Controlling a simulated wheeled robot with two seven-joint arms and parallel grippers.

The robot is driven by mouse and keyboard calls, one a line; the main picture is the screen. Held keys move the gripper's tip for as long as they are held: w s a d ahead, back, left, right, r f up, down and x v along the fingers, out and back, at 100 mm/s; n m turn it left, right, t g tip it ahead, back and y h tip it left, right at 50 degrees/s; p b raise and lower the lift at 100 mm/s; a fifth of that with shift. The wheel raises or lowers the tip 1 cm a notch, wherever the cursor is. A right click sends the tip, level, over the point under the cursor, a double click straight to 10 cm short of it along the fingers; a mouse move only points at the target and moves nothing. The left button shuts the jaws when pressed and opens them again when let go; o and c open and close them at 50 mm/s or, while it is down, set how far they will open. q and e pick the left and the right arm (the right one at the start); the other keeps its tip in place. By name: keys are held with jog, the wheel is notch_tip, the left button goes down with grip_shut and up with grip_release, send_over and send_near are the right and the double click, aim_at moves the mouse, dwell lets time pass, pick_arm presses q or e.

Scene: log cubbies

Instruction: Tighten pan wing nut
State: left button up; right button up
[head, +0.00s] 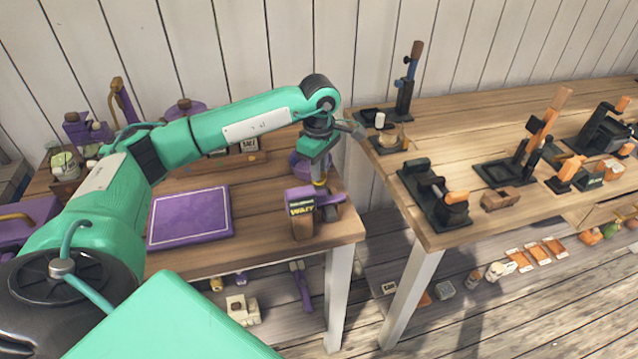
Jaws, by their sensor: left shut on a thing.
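My left gripper (319,181) points down over the front right part of the left table. It is shut on a small yellow piece (320,184), mostly hidden by the fingers; I cannot tell for sure whether this is the pan wing nut. Just below stands a purple and brown block (302,212) with lettering on its front. A rounded purple object (303,164), possibly a pan or pot, sits behind the gripper and is partly covered by it. My right gripper is not in view.
A purple mat (190,218) lies on the left table (270,245). A gap separates it from the right table (440,140), which holds black and orange devices, one a black clamp-like device (432,195) near the edge. A plank wall stands behind.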

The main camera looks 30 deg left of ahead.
pick_arm(q)
jog(key=shift+m, duration=0.6)
